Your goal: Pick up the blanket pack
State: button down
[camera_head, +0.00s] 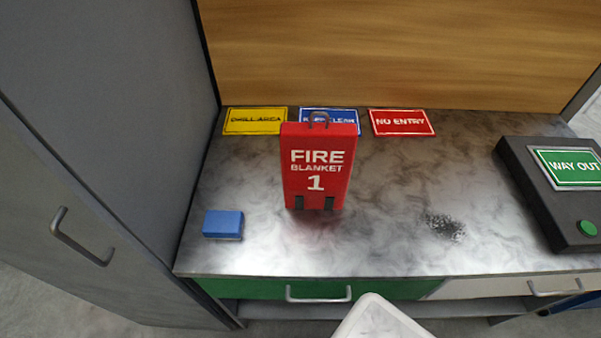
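The blanket pack (316,167) is a red upright box lettered "FIRE BLANKET 1". It stands on the grey marbled counter (390,220), left of the middle. A pale rounded shape at the bottom edge looks like part of my own body.
A blue block (223,224) lies left of the pack. Yellow (254,121), blue (345,115) and red (402,122) signs lie along the back. A dark box with a green "WAY OUT" sign (569,168) stands right. A grey cabinet (110,150) borders the left. The counter right of the pack is clear except for dark specks.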

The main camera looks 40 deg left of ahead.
aim_at(317, 159)
jog(key=j+u, duration=0.2)
jog(key=u, duration=0.25)
jog(key=j+u, duration=0.15)
jog(key=u, duration=0.3)
jog(key=j+u, duration=0.15)
jog(key=u, duration=0.3)
jog(key=i, duration=0.05)
